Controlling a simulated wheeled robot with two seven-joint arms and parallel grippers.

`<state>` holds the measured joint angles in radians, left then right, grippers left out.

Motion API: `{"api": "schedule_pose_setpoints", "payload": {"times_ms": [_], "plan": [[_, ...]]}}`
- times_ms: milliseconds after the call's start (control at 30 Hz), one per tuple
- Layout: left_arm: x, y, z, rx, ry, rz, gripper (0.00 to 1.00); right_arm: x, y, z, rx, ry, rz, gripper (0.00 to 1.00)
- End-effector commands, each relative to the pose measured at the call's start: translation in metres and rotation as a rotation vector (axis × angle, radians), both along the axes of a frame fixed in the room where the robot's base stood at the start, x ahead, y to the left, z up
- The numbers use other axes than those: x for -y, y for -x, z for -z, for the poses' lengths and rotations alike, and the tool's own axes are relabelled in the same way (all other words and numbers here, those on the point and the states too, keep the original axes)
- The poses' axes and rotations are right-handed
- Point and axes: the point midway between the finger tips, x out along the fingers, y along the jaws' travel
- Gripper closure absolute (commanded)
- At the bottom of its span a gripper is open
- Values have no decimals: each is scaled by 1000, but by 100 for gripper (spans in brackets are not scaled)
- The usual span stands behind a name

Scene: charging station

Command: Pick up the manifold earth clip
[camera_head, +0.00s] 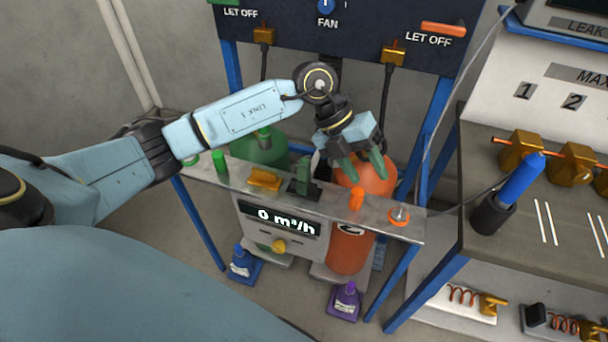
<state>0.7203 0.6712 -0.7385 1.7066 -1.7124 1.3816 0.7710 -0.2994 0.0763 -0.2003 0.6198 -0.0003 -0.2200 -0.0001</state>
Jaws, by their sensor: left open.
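My left gripper (363,171) hangs above the back right part of the narrow grey bench, with its two green-tipped fingers apart and nothing seen between them. Its fingers are in front of the orange cylinder's top (374,184). A dark green upright piece (303,176) stands in a black base on the bench, just left of the gripper and apart from it. It may be the manifold earth clip, but no label shows. The brass-coloured block (265,179) and a small orange piece (356,199) stand on either side of it. My right gripper is out of view.
A green cylinder (260,150) stands behind the bench. A ringed orange fitting (399,214) sits at the bench's right end. A blue-handled tool (522,180) stands in a black holder on the right-hand counter (470,235), near brass valves (521,151). Cables hang behind the gripper.

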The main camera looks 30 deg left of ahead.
Motion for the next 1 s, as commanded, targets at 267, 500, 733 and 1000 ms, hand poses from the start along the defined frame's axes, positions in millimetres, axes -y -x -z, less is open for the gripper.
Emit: {"api": "schedule_pose_setpoints", "payload": {"times_ms": [267,500,733,1000], "plan": [[-125,-16,-18,-68,-564,-123,51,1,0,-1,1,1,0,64],[-144,-14,0,-91,-649,-156,51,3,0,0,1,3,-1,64],[-143,-15,43,-88,-644,-153,51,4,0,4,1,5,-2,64],[-143,-15,62,-86,-643,-152,51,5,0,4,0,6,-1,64]]}}
